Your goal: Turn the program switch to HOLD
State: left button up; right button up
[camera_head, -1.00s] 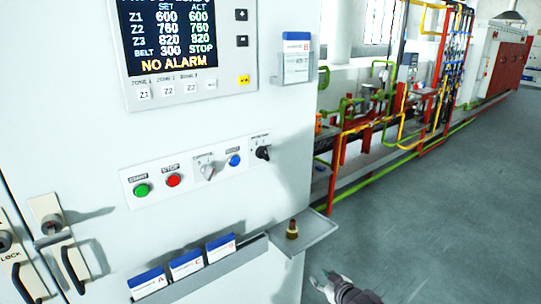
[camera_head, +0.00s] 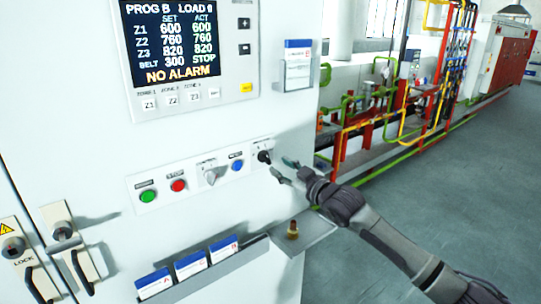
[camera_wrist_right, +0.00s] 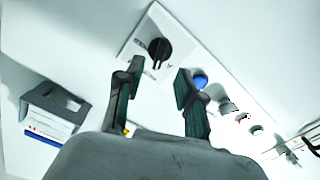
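A black rotary switch (camera_head: 264,156) sits at the right end of the button strip on the white cabinet. A grey rotary switch (camera_head: 209,177) sits further left on the strip. Their labels are too small to read, so I cannot tell which is the program switch. My right gripper (camera_head: 283,170) is open and empty, just right of the black switch and apart from it. In the right wrist view the black switch (camera_wrist_right: 160,48) shows ahead, beyond the gap between the open fingertips (camera_wrist_right: 158,72). My left gripper is not in view.
The strip also holds a green (camera_head: 147,195), a red (camera_head: 178,185) and a blue button (camera_head: 237,165). The display (camera_head: 175,42) reads PROG B and NO ALARM. A small shelf (camera_head: 318,229) with a brass piece (camera_head: 292,229) juts out below. A card rack (camera_head: 228,265) is lower left.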

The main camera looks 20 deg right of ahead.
aim_at(268, 160)
jog(key=p+x, duration=0.1)
jog(key=x, duration=0.5)
grip_shut()
